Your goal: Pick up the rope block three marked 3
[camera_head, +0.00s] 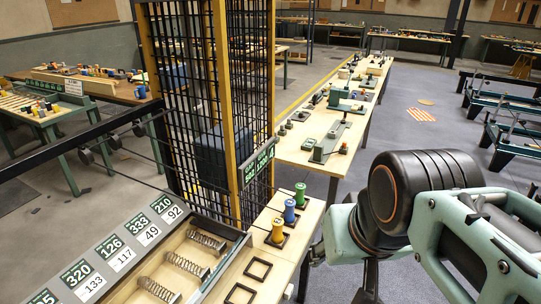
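Three upright spool-shaped blocks stand in a row on the narrow wooden strip at the near bench's right side. Each seems to stand at a dark square outline. I cannot read any number on them, so I cannot tell which is marked 3. My mint-green and black arm fills the lower right, to the right of the blocks and apart from them. I cannot make out my gripper's fingers in this view.
Two empty square outlines (258,269) lie nearer on the strip. To the left is a tray of springs (186,265) with a numbered board (115,250). A black mesh cage with yellow posts (226,95) rises behind.

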